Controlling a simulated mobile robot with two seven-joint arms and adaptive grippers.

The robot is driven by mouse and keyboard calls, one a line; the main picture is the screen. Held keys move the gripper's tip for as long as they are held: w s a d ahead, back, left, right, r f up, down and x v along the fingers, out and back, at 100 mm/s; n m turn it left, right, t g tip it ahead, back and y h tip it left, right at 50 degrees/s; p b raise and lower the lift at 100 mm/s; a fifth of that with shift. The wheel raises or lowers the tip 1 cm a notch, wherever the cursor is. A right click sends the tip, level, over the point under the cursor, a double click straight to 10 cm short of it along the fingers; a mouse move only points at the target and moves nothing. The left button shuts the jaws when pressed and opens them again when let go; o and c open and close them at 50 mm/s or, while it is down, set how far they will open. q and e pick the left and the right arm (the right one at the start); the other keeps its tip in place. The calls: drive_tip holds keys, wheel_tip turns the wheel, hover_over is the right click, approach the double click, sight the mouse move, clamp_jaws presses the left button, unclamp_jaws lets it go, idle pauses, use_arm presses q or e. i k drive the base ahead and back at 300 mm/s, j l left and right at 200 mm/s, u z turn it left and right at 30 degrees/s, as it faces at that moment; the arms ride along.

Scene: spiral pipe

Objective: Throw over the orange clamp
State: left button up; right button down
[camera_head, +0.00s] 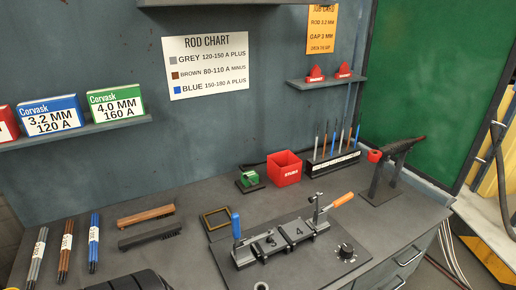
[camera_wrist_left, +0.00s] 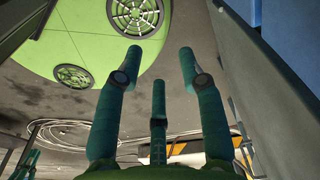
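The orange-handled clamp (camera_head: 342,200) is at the right end of a dark fixture (camera_head: 290,240) on the workbench. Its orange handle leans up and to the right. A blue-handled clamp (camera_head: 236,226) stands upright at the fixture's left end. A block marked 4 sits between them. My left gripper (camera_wrist_left: 160,62) shows in the left wrist view with its teal fingers spread apart and nothing between them. It is not in the head view, and no clamp shows in the left wrist view. My right gripper is in neither view.
Behind the fixture are a red box (camera_head: 284,168), a rod rack (camera_head: 332,162) and a small green device (camera_head: 249,180). An anvil-like stand (camera_head: 392,170) is at the right. A black knob (camera_head: 346,250) sits near the fixture's front right.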

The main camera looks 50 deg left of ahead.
sight(349, 196)
drive_tip(key=u, duration=1.4)
drive_tip(key=k+l, duration=0.1)
drive_tip(key=l, duration=0.35)
drive_tip(key=u, duration=0.05)
